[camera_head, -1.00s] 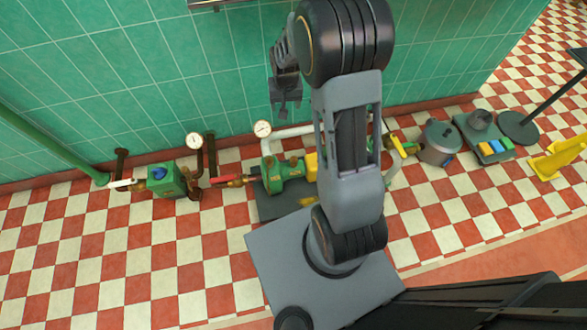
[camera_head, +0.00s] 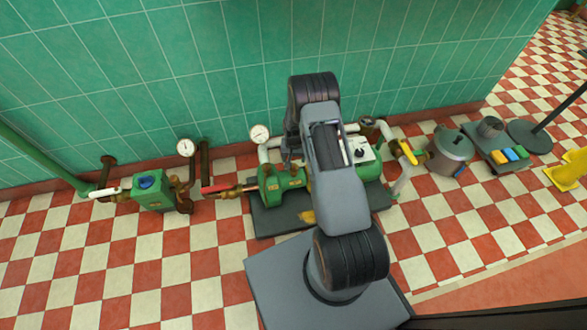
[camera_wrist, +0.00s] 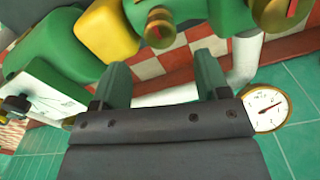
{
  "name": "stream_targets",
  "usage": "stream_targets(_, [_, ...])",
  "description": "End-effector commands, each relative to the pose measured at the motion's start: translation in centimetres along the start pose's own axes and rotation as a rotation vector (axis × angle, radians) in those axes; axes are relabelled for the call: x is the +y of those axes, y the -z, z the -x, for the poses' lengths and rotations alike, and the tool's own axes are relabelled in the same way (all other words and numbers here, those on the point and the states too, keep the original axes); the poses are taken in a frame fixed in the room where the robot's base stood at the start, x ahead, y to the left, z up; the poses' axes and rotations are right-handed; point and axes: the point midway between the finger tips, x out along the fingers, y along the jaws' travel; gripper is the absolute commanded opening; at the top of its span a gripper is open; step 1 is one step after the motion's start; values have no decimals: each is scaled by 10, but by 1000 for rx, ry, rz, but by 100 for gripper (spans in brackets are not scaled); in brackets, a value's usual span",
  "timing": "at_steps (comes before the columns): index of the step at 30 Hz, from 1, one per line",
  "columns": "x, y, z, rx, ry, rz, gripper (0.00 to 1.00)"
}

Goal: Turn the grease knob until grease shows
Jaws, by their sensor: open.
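The green pump (camera_head: 270,192) stands on a dark base plate by the tiled wall. In the wrist view two round brass caps with red marks show on the green body, one near the top centre (camera_wrist: 159,28) and one at the top right (camera_wrist: 283,14). I cannot tell which is the grease knob, and I make out no grease. My gripper (camera_wrist: 162,75) is open and empty, its two fingers apart below the nearer cap and not visibly touching it. In the head view my arm hides most of the gripper and the pump's middle.
A yellow guard (camera_wrist: 108,36) is beside the nearer cap. A white pipe and dial gauge (camera_wrist: 266,108) are close to the right finger; a white panel (camera_wrist: 40,92) is at left. A red-handled valve (camera_head: 218,188) and a yellow-handled valve (camera_head: 408,152) flank the pump. Checkered floor in front is clear.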

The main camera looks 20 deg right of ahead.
Motion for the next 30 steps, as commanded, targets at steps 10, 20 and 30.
stream_targets(10, [0,0,-53,-1,0,1,69])
stream_targets(20, [0,0,-64,0,0,0,69])
stream_targets(30, [0,0,-64,0,0,0,55])
